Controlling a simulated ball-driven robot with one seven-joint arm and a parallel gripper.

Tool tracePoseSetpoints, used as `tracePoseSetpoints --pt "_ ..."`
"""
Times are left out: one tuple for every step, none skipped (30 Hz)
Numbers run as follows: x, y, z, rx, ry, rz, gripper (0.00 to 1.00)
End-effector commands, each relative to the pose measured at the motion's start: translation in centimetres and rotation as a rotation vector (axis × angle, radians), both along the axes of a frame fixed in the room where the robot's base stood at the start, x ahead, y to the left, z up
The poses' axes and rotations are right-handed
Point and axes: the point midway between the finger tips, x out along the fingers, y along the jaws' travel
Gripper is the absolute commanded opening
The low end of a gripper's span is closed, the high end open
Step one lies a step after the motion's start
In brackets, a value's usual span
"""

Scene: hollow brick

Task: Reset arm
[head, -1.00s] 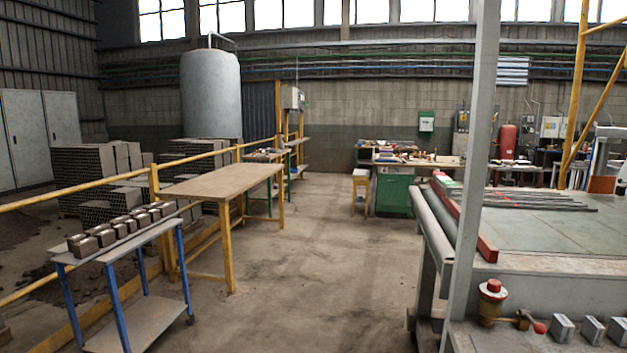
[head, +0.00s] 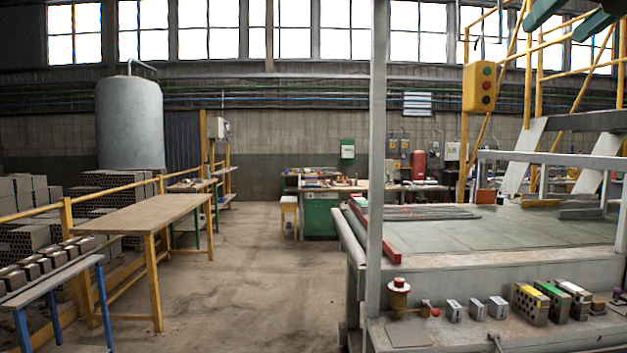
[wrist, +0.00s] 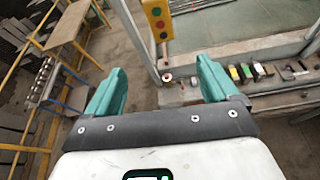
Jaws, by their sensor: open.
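My gripper (wrist: 161,66) shows in the wrist view with its two teal fingers spread wide apart and nothing between them. Beyond the fingers is the concrete floor and the front edge of the machine bench. Teal finger parts also show at the top right corner of the head view, raised high above the bench; the rest of the arm is outside that view.
A yellow button box (head: 480,88) hangs above the green-topped bench (head: 470,240); it also shows in the wrist view (wrist: 157,18). A grey post (head: 377,160) stands at the bench's left. The floor aisle (head: 255,280) is clear.

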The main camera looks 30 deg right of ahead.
Motion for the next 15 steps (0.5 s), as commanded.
tracePoseSetpoints --pt "0.4 -0.2 -0.6 0.022 -0.009 0.001 0.87" --pt "0.6 -0.3 -0.9 0.035 -0.015 0.0 0.87" --pt "0.9 -0.5 -1.4 0.056 -0.023 -0.002 0.87" --pt "1.2 -0.6 -1.8 0.073 -0.029 -0.004 0.87" --pt "1.4 -0.8 -2.2 0.088 -0.034 -0.005 0.87" --pt "1.9 -1.0 -2.9 0.116 -0.044 -0.007 0.87" --pt "2.2 -1.1 -3.5 0.135 -0.051 -0.008 0.87" --pt "2.6 -1.3 -4.1 0.158 -0.058 -0.01 0.87" --pt "3.1 -1.5 -4.9 0.191 -0.068 -0.014 0.87" --pt "3.5 -1.7 -5.6 0.217 -0.076 -0.017 0.87" --pt "4.0 -1.8 -6.3 0.244 -0.084 -0.021 0.87" --pt "4.6 -2.0 -7.3 0.282 -0.096 -0.026 0.87" --pt "5.1 -2.1 -8.1 0.313 -0.104 -0.029 0.87" --pt "5.7 -2.2 -9.0 0.345 -0.113 -0.034 0.87" --pt "6.4 -2.4 -10.4 0.394 -0.126 -0.042 0.87"
